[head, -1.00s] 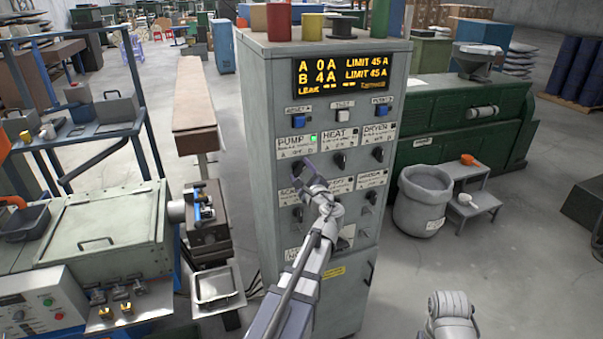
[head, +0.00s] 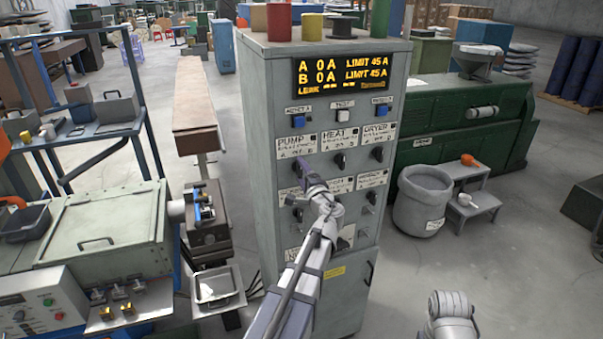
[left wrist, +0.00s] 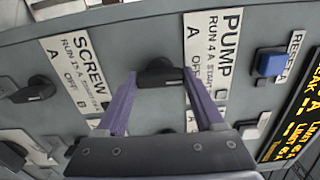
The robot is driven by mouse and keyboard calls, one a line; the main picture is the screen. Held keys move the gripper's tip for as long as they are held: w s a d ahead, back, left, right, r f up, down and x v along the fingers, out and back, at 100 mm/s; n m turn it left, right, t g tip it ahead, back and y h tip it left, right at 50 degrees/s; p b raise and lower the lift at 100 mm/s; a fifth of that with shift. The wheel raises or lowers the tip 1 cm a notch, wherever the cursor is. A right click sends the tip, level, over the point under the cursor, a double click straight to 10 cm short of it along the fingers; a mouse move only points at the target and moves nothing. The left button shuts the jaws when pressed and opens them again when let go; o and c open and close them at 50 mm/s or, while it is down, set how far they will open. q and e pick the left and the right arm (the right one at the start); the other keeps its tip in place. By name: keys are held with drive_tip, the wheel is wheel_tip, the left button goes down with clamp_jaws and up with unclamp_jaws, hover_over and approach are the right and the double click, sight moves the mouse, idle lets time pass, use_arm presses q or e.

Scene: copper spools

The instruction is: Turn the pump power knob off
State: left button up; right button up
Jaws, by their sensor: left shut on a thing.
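The pump knob (left wrist: 158,73) is black and sits beside the white PUMP label (left wrist: 213,50) in the left wrist view. Its bar points toward the OFF mark. My left gripper (head: 303,172) is shut on this knob, one purple finger on each side. In the head view the gripper largely hides the knob, below the PUMP label (head: 294,142) on the grey control cabinet (head: 258,130). The lamp beside the PUMP label is dark. The display (head: 340,79) reads A 0A and B 0A.
The HEAT knob (head: 339,161) and DRYER knob (head: 377,153) are to the right in the same row. The SCREW knob (left wrist: 35,90) is close by. Blue buttons (head: 298,121) sit above. A grey bin (head: 422,200) stands on the floor right of the cabinet.

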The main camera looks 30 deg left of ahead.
use_arm(q)
drive_tip(key=shift+n, duration=0.3)
drive_tip(key=shift+s, duration=0.1)
drive_tip(key=o, duration=1.4)
drive_tip(key=shift+v, duration=3.85)
